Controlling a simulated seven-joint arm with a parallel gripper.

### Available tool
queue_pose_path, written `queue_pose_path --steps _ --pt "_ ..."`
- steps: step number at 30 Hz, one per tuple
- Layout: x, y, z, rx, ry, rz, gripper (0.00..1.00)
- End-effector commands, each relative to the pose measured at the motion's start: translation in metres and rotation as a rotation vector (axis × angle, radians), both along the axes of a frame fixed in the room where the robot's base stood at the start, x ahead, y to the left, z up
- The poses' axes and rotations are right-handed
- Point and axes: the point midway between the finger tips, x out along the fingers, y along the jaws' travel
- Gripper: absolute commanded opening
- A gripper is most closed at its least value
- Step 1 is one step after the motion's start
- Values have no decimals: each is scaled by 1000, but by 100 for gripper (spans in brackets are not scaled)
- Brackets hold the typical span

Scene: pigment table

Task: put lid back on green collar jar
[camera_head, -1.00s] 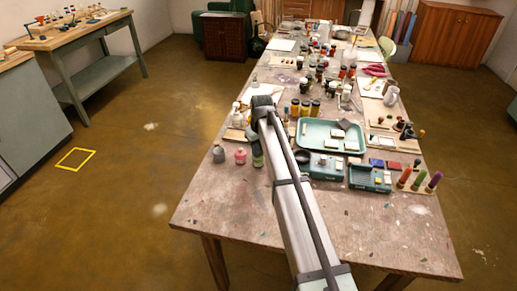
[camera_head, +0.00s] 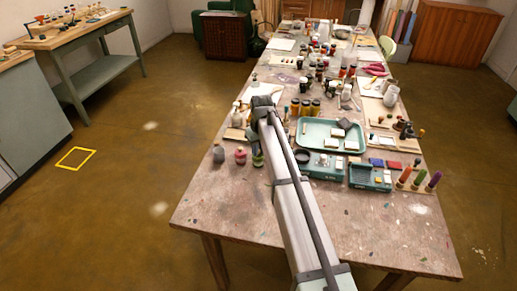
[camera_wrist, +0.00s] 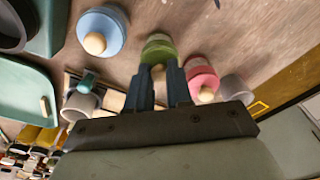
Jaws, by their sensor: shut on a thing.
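The green collar jar (camera_head: 257,159) stands on the table's left side, partly hidden by my arm in the head view. In the wrist view its round green top (camera_wrist: 158,46) shows just beyond my fingertips. My gripper (camera_wrist: 159,74) is shut on a small pale thing, which looks like a lid knob, in line with the green top. The fingers hide most of it. I cannot tell whether the lid touches the jar or is a little above it.
A pink jar (camera_wrist: 201,78) and a grey jar (camera_wrist: 236,89) stand close beside the green one. A blue-lidded jar (camera_wrist: 103,30) is on the other side, near a grey mug (camera_wrist: 80,101). A green tray (camera_head: 331,148) lies to the right. The table's front is clear.

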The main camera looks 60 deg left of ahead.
Motion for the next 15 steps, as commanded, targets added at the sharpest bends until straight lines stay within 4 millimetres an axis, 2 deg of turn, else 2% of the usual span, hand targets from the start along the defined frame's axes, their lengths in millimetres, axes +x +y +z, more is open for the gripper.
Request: queue_pose_path --steps 2,3,12,15 --pt "0 0 0 0 0 0 0" --pt "0 0 0 0 0 0 22" --pt "0 0 0 0 0 0 50" --pt "0 0 0 0 0 0 50"
